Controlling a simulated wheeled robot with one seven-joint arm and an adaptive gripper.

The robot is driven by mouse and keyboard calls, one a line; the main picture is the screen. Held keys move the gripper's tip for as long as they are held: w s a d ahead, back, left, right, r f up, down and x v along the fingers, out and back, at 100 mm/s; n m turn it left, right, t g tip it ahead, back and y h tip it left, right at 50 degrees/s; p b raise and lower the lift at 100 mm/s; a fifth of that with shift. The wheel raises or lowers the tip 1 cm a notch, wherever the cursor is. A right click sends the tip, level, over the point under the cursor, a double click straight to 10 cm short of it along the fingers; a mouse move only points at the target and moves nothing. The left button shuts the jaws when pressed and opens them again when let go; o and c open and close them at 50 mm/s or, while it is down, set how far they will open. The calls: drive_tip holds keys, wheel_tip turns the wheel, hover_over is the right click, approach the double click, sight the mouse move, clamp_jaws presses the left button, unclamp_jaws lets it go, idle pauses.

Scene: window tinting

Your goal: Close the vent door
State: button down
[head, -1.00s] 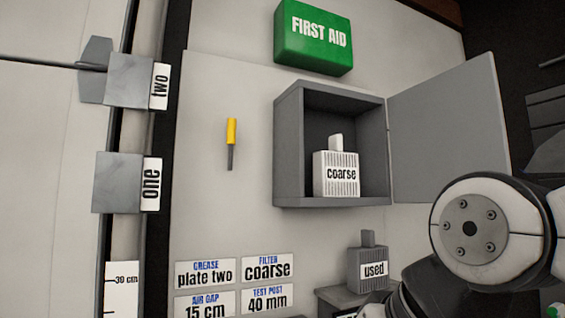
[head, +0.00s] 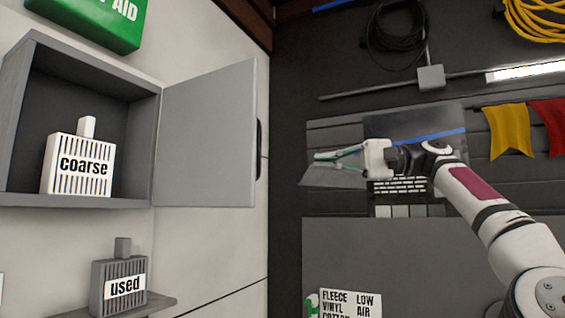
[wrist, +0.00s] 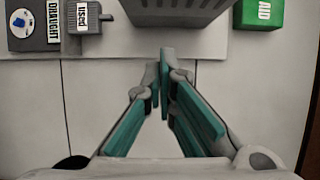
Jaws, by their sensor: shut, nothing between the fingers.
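The vent door (head: 205,135) is a flat grey panel standing wide open, hinged at the right side of the grey vent box (head: 20,115). A dark handle (head: 259,148) shows at its free edge. A white filter marked "coarse" (head: 78,168) stands upright in the box. My gripper (head: 318,156) is to the right of the door in the head view, apart from it in the picture, pointing left. Its teal-padded fingers are closed together and empty in the wrist view (wrist: 165,62). A grey part (wrist: 178,12) beyond the fingertips there is the box or door; I cannot tell which.
A grey filter marked "used" (head: 118,285) stands on a small shelf below the box. The green first aid case (head: 90,22) hangs above. A dark wall with cables (head: 405,40) and small flags (head: 508,130) lies behind my arm.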

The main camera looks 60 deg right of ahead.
drive_tip(key=w+a+b, duration=0.1)
drive_tip(key=w+a, duration=0.6)
drive_tip(key=a, duration=0.1)
drive_tip(key=shift+w, duration=0.3)
drive_tip(key=shift+a+b, duration=0.2)
drive_tip(key=shift+b, duration=0.15)
